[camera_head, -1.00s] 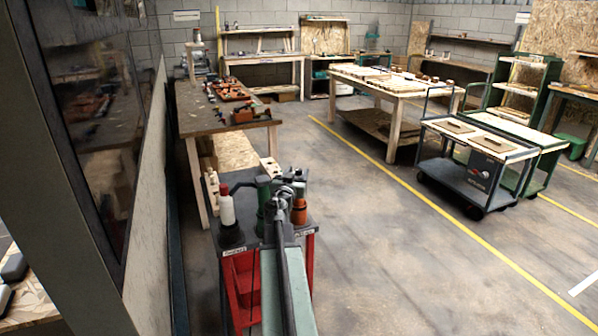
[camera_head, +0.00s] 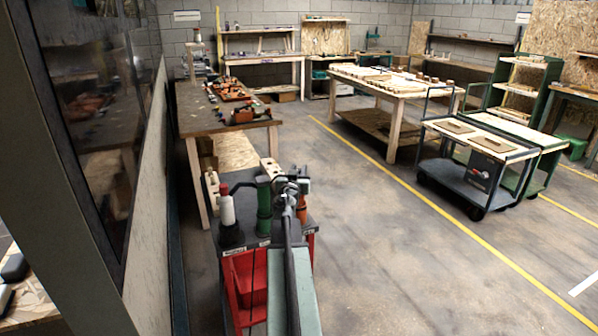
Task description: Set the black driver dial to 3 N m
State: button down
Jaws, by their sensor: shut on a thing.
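My gripper (camera_head: 291,188) is at the far end of my arm, over the top of a small dark-topped red cart (camera_head: 247,280). It is shut on a small dark thing. My wrist and arm hide most of it, so I cannot make out the black driver, its dial or any scale marks. On the cart top, left of my gripper, stand a white bottle-shaped thing with a red top (camera_head: 227,207) and an upright green one (camera_head: 264,207). An orange one (camera_head: 302,213) is partly hidden just right of my gripper.
A wooden bench (camera_head: 205,123) with orange tools stands behind the cart. A wooden table (camera_head: 385,83) and a grey trolley (camera_head: 465,180) are to the right. A dark panel and wall stand close on the left. The floor right of the cart is clear.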

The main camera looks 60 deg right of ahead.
jog(key=n+t+y, duration=0.2)
jog(key=t, duration=0.1)
jog(key=n+t+y, duration=0.1)
jog(key=n+t, duration=0.1)
jog(key=t, duration=0.1)
jog(key=shift+s+d+n+y, duration=0.1)
jog(key=shift+d+n+y, duration=0.05)
jog(key=shift+n+y, duration=0.2)
jog(key=n+t+y, duration=0.3)
jog(key=y, duration=0.1)
jog(key=shift+y, duration=0.25)
jog(key=shift+n+t+y, duration=0.3)
jog(key=shift+n+y, duration=0.2)
jog(key=shift+n, duration=0.05)
jog(key=c, duration=1.2)
grip_release()
